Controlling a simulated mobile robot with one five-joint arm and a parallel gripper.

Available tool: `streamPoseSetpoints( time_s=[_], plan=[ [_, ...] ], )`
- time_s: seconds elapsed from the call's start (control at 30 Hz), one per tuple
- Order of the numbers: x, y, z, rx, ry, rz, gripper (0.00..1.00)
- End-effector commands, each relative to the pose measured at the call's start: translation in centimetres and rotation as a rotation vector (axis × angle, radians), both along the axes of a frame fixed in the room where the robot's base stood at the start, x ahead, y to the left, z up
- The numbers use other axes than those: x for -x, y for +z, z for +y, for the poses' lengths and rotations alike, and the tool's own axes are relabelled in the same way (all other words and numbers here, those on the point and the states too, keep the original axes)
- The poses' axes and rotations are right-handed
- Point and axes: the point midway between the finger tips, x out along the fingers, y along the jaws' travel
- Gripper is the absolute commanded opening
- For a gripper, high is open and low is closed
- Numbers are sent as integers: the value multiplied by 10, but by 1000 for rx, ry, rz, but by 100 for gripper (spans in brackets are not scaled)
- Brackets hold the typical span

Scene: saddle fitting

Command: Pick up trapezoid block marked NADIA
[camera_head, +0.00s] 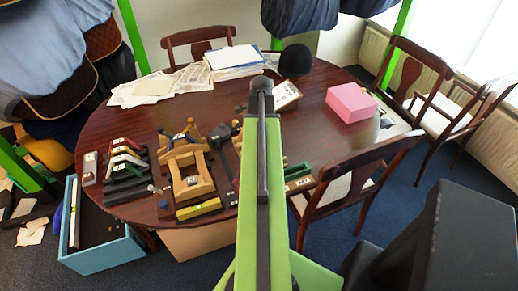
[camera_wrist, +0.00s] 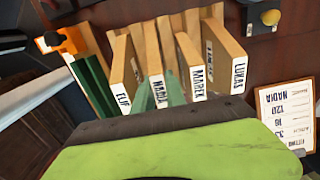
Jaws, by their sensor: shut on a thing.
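In the wrist view, the tan block marked NADIA (camera_wrist: 153,56) stands in a row of similar blocks, its label facing me. My gripper (camera_wrist: 158,97) is shut on it, with grey-green fingers on either side of its labelled end. The block marked ELIF (camera_wrist: 121,70) is just left, and the blocks marked MAREK (camera_wrist: 187,60) and LUKAS (camera_wrist: 228,60) are to the right. The neighbours are close to the fingers. I cannot tell whether the NADIA block is clear of the surface. In the head view, my arm hides the gripper and the block.
A card reading NADIA (camera_wrist: 285,115) lies right of the row in the wrist view. Green and orange pieces (camera_wrist: 92,80) are at its left. The head view shows wooden stands (camera_head: 190,178), a pink box (camera_head: 350,103) and papers (camera_head: 153,88) on the round table (camera_head: 117,130); chairs surround it.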

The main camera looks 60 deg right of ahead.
Motion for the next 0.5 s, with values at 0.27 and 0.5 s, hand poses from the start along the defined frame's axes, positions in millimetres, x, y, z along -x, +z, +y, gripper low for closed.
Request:
streamPoseSetpoints(
  time_s=[0.27, 0.5],
  plan=[
    [0, 12, 0, 0, 0, 0, 0],
    [0, 59, 0, 0, 0, 0, 0]
  ],
)
